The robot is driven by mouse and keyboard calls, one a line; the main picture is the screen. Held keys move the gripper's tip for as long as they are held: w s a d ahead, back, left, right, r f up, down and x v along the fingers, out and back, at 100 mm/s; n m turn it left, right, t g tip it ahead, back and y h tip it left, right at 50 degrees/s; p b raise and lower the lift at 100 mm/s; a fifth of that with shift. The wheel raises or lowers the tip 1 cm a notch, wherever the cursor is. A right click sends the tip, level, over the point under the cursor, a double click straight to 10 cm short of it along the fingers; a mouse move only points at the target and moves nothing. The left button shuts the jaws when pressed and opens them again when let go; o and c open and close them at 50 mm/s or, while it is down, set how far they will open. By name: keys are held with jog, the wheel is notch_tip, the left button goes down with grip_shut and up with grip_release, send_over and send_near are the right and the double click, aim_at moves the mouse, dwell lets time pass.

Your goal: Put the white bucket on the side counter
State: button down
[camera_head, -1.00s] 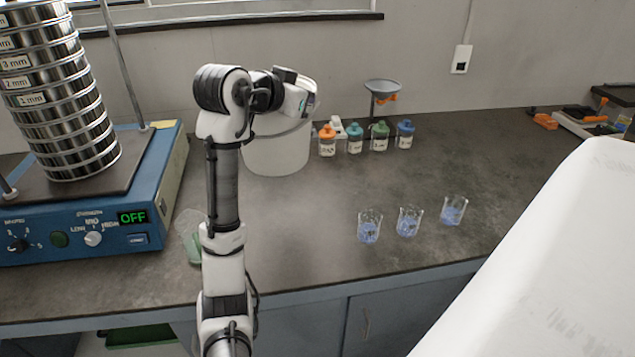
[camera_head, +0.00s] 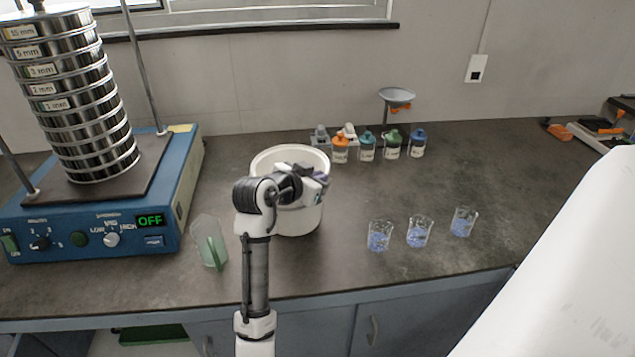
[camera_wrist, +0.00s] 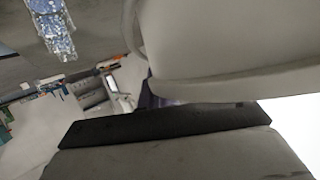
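The white bucket (camera_head: 290,220) is upright over the main counter, to the right of the blue shaker. My gripper (camera_head: 318,177) is at the right side of its rim, and my wrist covers part of its opening. In the wrist view the bucket's pale curved wall and rim (camera_wrist: 230,50) fill the upper right, close against a dark finger pad (camera_wrist: 165,127). The gripper looks shut on the rim, though the fingertips are largely hidden. I cannot tell whether the bucket's base touches the counter. No surface is clearly identifiable as the side counter.
The shaker (camera_head: 95,225) with its sieve stack (camera_head: 85,110) stands left. A clear, green-tinted container (camera_head: 210,243) is left of the bucket. Several capped bottles (camera_head: 366,147) stand behind. Beakers with blue contents (camera_head: 419,233) stand right. A large white surface (camera_head: 570,270) fills the lower right.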

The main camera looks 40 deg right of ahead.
jog(key=shift+f, duration=0.9)
jog(key=c, duration=1.6)
grip_release()
jog(key=shift+f, duration=0.1)
jog(key=shift+c, duration=0.2)
